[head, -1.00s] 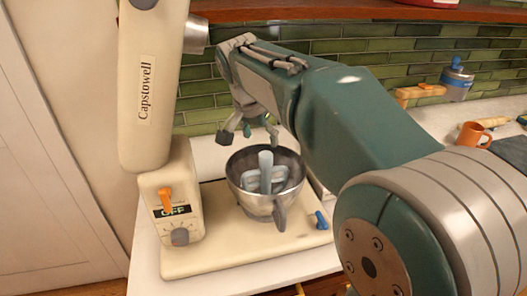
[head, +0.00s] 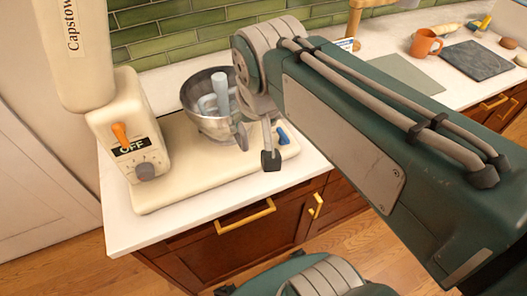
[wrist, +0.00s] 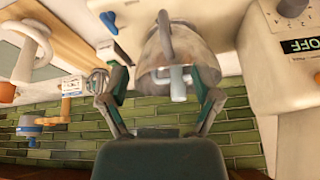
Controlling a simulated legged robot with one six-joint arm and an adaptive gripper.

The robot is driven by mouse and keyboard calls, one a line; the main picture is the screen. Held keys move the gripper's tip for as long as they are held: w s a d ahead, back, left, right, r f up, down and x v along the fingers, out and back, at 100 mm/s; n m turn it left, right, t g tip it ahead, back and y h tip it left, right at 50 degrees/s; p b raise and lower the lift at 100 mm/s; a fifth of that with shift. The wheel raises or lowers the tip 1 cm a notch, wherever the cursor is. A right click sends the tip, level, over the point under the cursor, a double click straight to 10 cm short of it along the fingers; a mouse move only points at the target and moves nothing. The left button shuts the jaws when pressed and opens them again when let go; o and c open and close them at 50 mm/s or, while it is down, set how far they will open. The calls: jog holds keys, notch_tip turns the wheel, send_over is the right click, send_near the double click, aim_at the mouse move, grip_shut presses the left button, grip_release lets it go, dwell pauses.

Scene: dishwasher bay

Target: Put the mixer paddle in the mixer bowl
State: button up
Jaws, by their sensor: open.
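The light blue-grey mixer paddle (head: 221,93) stands inside the metal mixer bowl (head: 211,126), its stem sticking up above the rim. Its lower part is hidden by the bowl wall. The bowl sits on the cream mixer base (head: 175,187). In the upside-down wrist view, the paddle (wrist: 178,84) shows in the bowl (wrist: 183,48), between my spread fingers in the picture. My gripper (wrist: 155,82) is open and empty. In the head view one fingertip shows in front and right of the bowl; my arm hides the rest.
The tilted-up mixer head (head: 72,55) and its column with an orange switch (head: 120,133) stand left of the bowl. A blue lever (head: 283,136) is on the base's right. An orange mug (head: 424,43) and a dark slab (head: 477,60) lie farther right on the counter.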

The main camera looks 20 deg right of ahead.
jog(key=s+f+n, duration=0.2)
jog(key=s+f, duration=0.3)
jog(key=shift+s+t+y, duration=0.25)
jog(key=shift+t+y, duration=0.05)
jog(key=shift+t, duration=0.1)
jog(key=shift+c, duration=0.4)
dwell(0.4)
